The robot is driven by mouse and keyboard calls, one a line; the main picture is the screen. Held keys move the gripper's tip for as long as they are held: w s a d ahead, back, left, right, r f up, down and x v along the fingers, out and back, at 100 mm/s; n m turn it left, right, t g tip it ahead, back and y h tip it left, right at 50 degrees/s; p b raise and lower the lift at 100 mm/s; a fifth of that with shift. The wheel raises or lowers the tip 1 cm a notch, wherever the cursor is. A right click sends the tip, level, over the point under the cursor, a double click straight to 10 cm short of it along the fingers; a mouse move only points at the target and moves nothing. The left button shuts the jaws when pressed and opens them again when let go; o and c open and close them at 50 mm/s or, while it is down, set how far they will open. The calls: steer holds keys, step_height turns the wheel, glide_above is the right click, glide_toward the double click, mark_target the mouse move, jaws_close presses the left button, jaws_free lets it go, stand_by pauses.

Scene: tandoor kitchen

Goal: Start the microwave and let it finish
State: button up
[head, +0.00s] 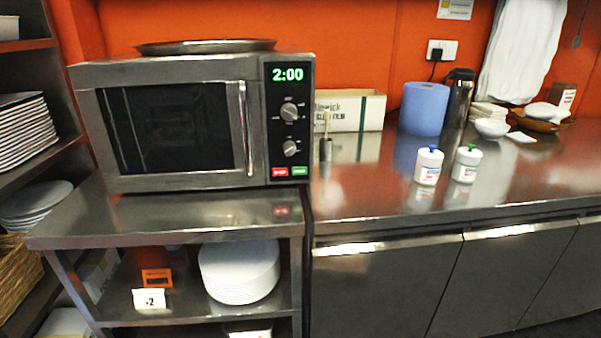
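The microwave (180,123) stands on a steel shelf unit at the left, with a silver body and a dark door. Its door looks shut, with an upright handle (243,128) at the right side of the door. The green display (287,74) reads 2:00. Two round knobs (289,112) sit below the display. A red button (280,172) and a green button (299,171) are side by side at the bottom of the panel. The inside behind the dark window cannot be made out. My gripper is not in view.
A flat metal tray (206,46) lies on top of the microwave. The steel counter (370,205) at the right holds two white tubs (428,166), a blue roll (424,108) and a long box (350,110). Plates (239,270) are stacked on the lower shelf.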

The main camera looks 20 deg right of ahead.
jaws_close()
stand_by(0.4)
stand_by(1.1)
